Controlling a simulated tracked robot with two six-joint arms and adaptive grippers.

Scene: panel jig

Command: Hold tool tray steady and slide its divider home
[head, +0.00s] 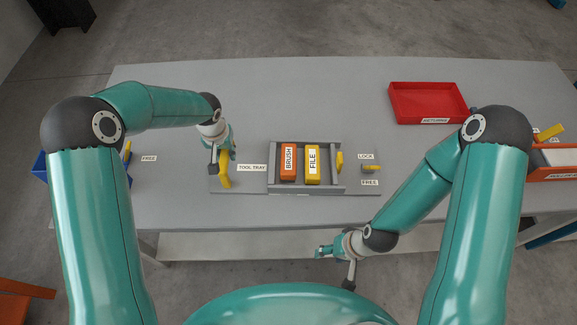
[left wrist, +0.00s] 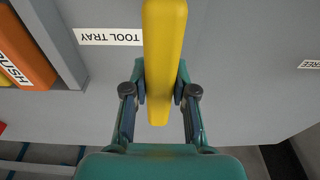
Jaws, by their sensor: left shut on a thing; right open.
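The tool tray (head: 305,190) is a grey box on a grey base plate (head: 255,188) at the table's middle, with a TOOL TRAY label to its left. An orange BRUSH block (head: 289,176) and a yellow FILE block (head: 312,178) lie in it. A small yellow tab (head: 340,162) stands at its right end; I cannot tell whether it belongs to the divider. My left gripper (head: 224,165) is shut on a yellow upright handle (head: 225,180) at the plate's left end; the handle (left wrist: 163,60) fills the jaws in the left wrist view. My right gripper (head: 321,252) is open and empty before the table's front edge.
A yellow-ended latch (head: 371,168) sits between LOCK and FREE labels, right of the tray. A red tray (head: 428,102) stands at the back right. A blue bin (head: 40,168) is at the left, partly behind my arm. An orange bin (head: 555,160) is at the far right.

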